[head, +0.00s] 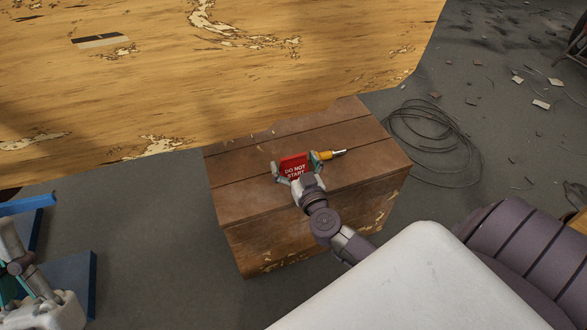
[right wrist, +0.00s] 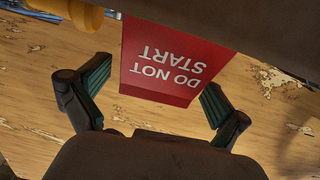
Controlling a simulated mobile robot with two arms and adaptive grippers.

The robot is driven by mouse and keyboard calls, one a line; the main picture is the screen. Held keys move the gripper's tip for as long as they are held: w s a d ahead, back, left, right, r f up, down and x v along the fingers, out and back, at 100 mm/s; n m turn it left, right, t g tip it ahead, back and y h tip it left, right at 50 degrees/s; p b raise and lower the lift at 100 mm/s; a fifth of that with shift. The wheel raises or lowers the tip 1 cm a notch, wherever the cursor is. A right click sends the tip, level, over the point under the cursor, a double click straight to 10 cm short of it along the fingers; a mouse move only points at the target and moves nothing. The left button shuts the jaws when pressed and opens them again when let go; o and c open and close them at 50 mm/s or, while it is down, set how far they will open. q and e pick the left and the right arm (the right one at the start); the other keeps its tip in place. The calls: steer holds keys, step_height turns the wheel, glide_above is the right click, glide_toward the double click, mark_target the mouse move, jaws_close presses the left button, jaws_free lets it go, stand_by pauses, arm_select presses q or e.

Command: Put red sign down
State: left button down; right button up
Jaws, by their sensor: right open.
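The red sign (head: 295,167) with white "DO NOT START" lettering is at the top of the brown wooden crate in the head view. It fills the upper middle of the right wrist view (right wrist: 170,65), with its lettering upside down. My right gripper (head: 294,163) is open, with one finger on each side of the sign. In the right wrist view the two fingers of the gripper (right wrist: 155,80) stand apart, with gaps visible beside the sign's lower part. I cannot tell whether the sign's hidden edge touches the crate.
The wooden crate (head: 250,202) stands on the grey floor against a large worn wooden panel (head: 290,60). A yellow-handled tool (head: 327,155) lies on the crate just right of the sign. Coiled cable (head: 428,150) and scattered debris lie on the floor at right.

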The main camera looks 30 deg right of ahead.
steer(key=shift+c, duration=0.3)
steer(key=c, duration=1.2)
